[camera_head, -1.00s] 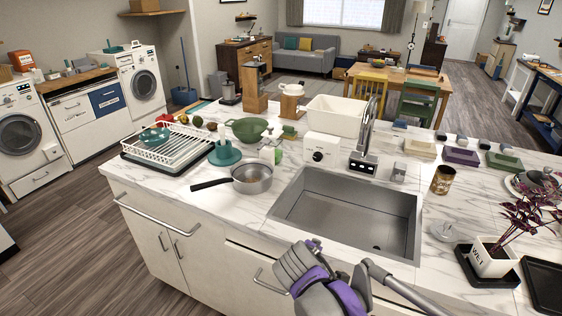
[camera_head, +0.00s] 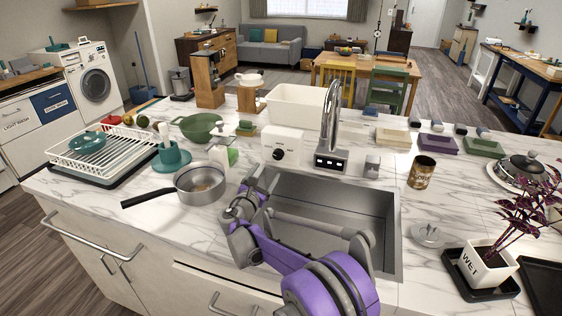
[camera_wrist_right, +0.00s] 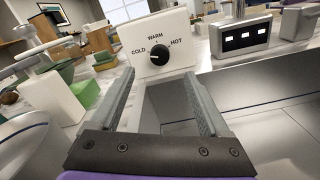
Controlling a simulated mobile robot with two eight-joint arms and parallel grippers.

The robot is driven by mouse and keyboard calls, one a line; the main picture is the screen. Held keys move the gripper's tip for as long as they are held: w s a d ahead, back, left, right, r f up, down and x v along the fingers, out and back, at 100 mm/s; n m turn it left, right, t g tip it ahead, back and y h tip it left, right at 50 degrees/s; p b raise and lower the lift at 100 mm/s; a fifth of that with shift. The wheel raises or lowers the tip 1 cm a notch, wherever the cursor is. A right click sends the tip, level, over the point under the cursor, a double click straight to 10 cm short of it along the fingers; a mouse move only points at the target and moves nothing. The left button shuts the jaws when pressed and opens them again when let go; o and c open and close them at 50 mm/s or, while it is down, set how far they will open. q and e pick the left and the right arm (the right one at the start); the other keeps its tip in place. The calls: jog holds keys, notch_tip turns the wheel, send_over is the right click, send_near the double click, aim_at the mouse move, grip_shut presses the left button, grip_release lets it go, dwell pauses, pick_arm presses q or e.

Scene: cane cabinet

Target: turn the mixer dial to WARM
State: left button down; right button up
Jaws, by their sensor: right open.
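The mixer is a white box (camera_head: 282,147) behind the sink's far left corner, with a round black dial (camera_head: 278,154) on its front. In the right wrist view the dial (camera_wrist_right: 159,54) sits under the printed words COLD at left, WARM at top and HOT at right. I cannot tell which word its pointer marks. My right gripper (camera_head: 262,181) is over the sink's left edge, in front of and below the dial. In the wrist view its two fingers (camera_wrist_right: 159,76) are open and empty, pointing at the box, with the dial ahead between and above them. My left gripper is out of view.
A chrome faucet (camera_head: 331,120) on a base with lit displays stands right of the box. The sink (camera_head: 345,200) lies under my arm.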

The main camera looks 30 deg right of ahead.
aim_at(277, 155)
jog(key=x, duration=0.7)
jog(key=p+x, duration=0.1)
jog(key=x, duration=0.3)
jog(key=shift+w+f, duration=0.15)
jog(key=shift+f, duration=0.1)
grip_shut()
